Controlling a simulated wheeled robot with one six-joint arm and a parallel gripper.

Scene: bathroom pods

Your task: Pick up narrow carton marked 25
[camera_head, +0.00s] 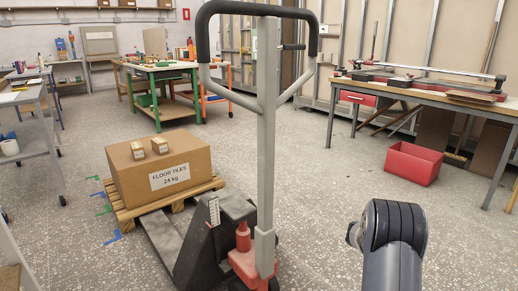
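Two small tan cartons stand side by side on top of a large cardboard box (185,155) labelled "FLOOR TILES 24 kg". The left small carton (138,151) looks narrower and taller than the right small carton (160,146). Both have pale labels on the front, too small to read, so I cannot tell which is marked 25. A grey, dark-capped part of my arm shows at the lower right, well apart from the cartons. No gripper fingers can be seen.
The box sits on a wooden pallet (128,219) on a pallet jack, whose tall handle (267,130) rises in the middle foreground. Open speckled floor lies between the jack and bin.

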